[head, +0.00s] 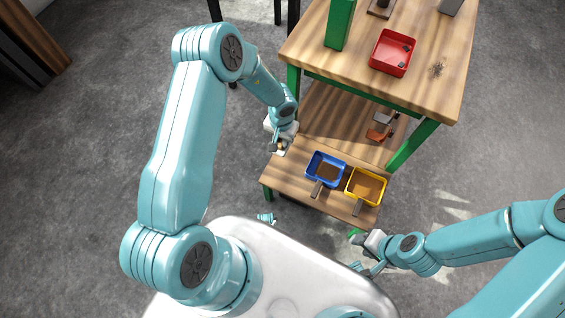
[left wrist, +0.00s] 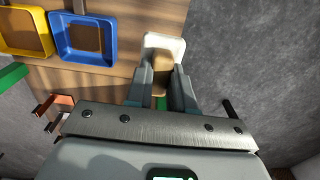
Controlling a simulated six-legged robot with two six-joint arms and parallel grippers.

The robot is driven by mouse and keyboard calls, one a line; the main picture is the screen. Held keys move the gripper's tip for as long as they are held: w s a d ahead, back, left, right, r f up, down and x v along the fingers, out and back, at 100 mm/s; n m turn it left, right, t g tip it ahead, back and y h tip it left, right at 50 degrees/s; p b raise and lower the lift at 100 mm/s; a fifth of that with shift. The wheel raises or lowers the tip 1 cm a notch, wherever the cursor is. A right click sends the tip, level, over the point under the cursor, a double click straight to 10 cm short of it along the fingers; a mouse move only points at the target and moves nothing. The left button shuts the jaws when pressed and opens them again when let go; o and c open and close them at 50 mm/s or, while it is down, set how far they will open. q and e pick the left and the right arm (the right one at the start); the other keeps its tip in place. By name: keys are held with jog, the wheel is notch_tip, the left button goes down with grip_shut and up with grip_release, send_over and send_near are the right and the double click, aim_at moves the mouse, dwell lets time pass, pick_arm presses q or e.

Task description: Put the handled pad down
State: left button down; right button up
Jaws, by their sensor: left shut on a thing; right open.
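The handled pad (left wrist: 164,44) is a small white pad with a light wooden handle. In the left wrist view, the fingers of my left gripper (left wrist: 160,92) are shut on its handle. In the head view, my left gripper (head: 279,143) holds the pad (head: 278,152) at the left end of the low wooden shelf (head: 284,175). The pad overlaps the shelf's edge in the picture; I cannot tell whether it touches the wood. My right gripper (head: 362,256) is open and empty in front of the shelf, near its right front corner.
A blue bin (head: 310,157) and a yellow bin (head: 382,183) stand on the low shelf, right of the pad. Orange-brown tools (head: 378,132) lie farther back. The upper bench top (head: 441,96) carries a red bin (head: 376,66). Bare wood lies left of the blue bin.

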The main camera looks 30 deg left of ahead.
pick_arm(q)
notch_tip(320, 180, down, 15)
jog(key=b, duration=0.4)
jog(key=shift+f, duration=0.1)
jog(key=shift+f+b, duration=0.1)
jog(key=shift+b, duration=0.3)
jog(key=c, duration=1)
grip_release()
